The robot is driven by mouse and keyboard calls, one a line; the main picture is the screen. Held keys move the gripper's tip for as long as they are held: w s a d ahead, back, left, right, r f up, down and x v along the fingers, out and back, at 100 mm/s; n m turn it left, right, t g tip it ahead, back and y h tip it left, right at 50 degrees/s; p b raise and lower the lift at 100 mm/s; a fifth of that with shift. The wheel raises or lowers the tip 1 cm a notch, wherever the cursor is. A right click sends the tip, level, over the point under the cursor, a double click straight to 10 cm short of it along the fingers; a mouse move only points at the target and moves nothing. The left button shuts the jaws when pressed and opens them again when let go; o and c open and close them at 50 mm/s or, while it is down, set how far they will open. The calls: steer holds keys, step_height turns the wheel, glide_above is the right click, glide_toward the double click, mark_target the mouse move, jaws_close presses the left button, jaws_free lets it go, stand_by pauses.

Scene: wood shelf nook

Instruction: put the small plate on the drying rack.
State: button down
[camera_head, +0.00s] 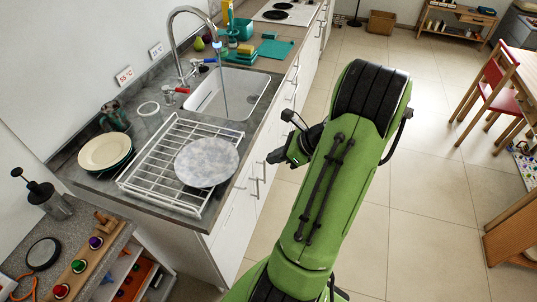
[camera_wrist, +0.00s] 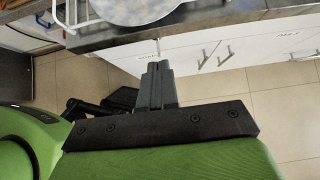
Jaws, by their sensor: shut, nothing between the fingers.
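A round, grey-white marbled plate (camera_head: 206,162) lies on the right part of the white wire drying rack (camera_head: 150,168). It looks nearly flat, and part of it reaches over the rack's right side. The plate (camera_wrist: 135,8) also shows at the top of the wrist view, cut by the frame edge. A cream plate (camera_head: 104,150) sits on a darker dish left of the rack; I cannot tell which plate is the small one. My gripper (camera_head: 275,157) is shut and empty, to the right of the marbled plate and apart from it. Its closed fingers (camera_wrist: 158,68) point toward the counter front.
The sink (camera_head: 235,95) and tap (camera_head: 180,45) are behind the rack, with water running. A dark green item (camera_head: 113,116) stands at the wall. A grey side counter (camera_head: 85,235) holds a plunger-topped jar (camera_head: 48,200) and coloured knobs.

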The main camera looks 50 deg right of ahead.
steer(key=w+a+f+b, duration=0.1)
steer(key=w+a+f, duration=0.2)
steer(key=w+f, duration=0.2)
steer(key=w, duration=0.3)
steer(key=shift+w+b, duration=0.25)
steer(key=shift+b, duration=0.1)
steer(key=shift+a, duration=0.1)
steer(key=p, duration=0.4)
glide_toward(212, 158)
steer(key=x, duration=0.4)
steer(key=shift+w+f, duration=0.1)
steer(key=shift+f, duration=0.3)
steer(key=shift+w+a+f+p, duration=0.1)
steer(key=shift+w+a+p, duration=0.2)
steer(key=shift+w, duration=0.15)
steer(key=shift+d, duration=0.1)
steer(key=shift+s+f, duration=0.1)
steer(key=shift+s, duration=0.05)
